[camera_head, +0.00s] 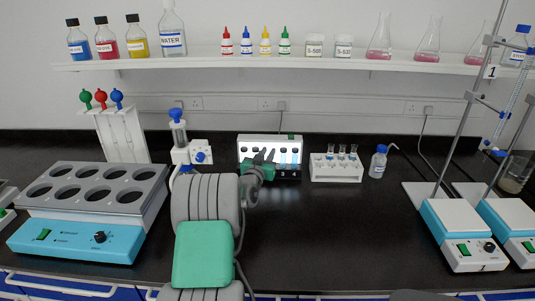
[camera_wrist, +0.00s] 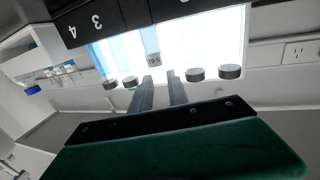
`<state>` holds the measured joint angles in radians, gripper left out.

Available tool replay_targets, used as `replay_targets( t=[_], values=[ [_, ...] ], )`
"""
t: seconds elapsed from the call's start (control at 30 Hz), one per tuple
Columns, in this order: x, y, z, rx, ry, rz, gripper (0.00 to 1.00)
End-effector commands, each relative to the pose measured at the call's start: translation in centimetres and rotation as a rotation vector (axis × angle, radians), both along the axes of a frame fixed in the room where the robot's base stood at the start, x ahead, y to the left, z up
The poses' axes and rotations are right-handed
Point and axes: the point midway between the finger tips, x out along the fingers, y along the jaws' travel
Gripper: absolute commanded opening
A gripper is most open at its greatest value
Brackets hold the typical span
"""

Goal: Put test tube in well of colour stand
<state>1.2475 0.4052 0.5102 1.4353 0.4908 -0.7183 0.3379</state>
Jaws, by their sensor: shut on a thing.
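The colour stand (camera_head: 243,141) is a lit white box with a row of dark round wells and a black numbered front strip. It stands at the back middle. In the wrist view its bright panel (camera_wrist: 215,42) and black strip (camera_wrist: 115,22) appear upside down. My gripper (camera_head: 264,155) is in front of the stand and hides part of it. In the wrist view my gripper (camera_wrist: 161,78) has its two fingers close together, shut on a test tube. A small grey labelled piece (camera_wrist: 153,60) shows at the fingertips, probably that tube. I cannot tell whether it is inside a well.
A white rack (camera_head: 336,174) with several tubes stands just right of the stand. A small blue-capped bottle (camera_head: 378,163) is right of that. Black bench (camera_head: 340,225) is clear at front middle.

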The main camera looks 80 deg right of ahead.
Motion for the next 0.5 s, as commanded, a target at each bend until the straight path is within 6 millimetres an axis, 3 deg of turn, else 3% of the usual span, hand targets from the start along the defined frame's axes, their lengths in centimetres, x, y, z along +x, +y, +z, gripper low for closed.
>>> replay_targets(
  t=[0.1, 0.13, 0.2, 0.4, 0.5],
  values=[
    [-0.01, 0.01, -0.43, 0.0, 0.0, 0.0, 0.0],
    [-0.01, 0.01, -0.39, 0.001, 0.0, 0.0, 0.21],
    [-0.01, 0.01, -0.27, 0.001, 0.0, 0.0, 0.27],
    [-0.01, 0.02, -0.26, 0.001, 0.0, 0.0, 0.42],
    [-0.01, 0.02, -0.26, 0.001, 0.0, 0.0, 0.42]
  ],
)
